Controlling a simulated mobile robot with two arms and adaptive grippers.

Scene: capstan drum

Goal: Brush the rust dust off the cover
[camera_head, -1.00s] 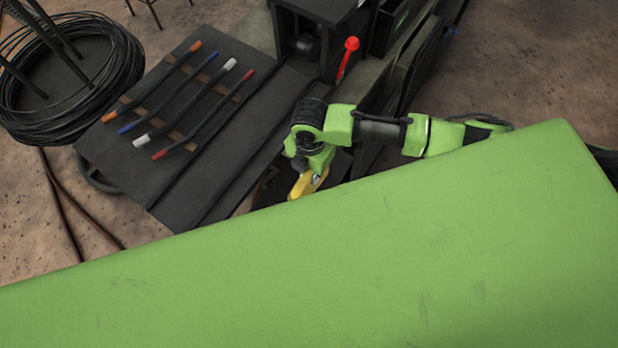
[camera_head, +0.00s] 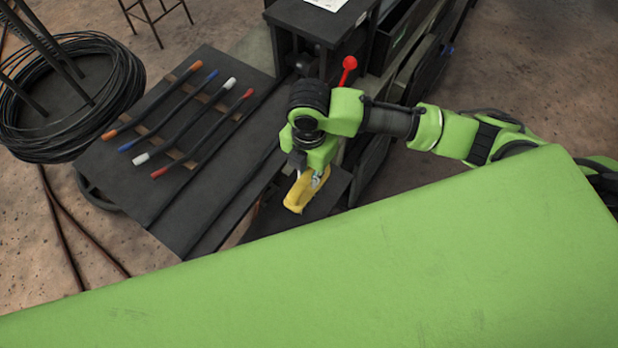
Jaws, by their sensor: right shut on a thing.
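My right gripper (camera_head: 312,172) is in the middle of the head view, at the end of the green arm that comes in from the right. It is shut on a yellow brush (camera_head: 298,194), which hangs below it. The brush is over or beside a dark flat surface (camera_head: 330,198) in front of the machine; I cannot tell whether they touch. The brush's bristles are not clearly visible. I cannot make out which surface is the cover, and no rust dust shows. My left gripper is not in view.
Several rods with coloured ends (camera_head: 188,118) lie on a dark table (camera_head: 205,190) at the left. A red-knobbed lever (camera_head: 348,64) stands on the dark machine (camera_head: 310,22) behind the gripper. A black cable coil (camera_head: 125,85) is at the far left. My green body fills the foreground.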

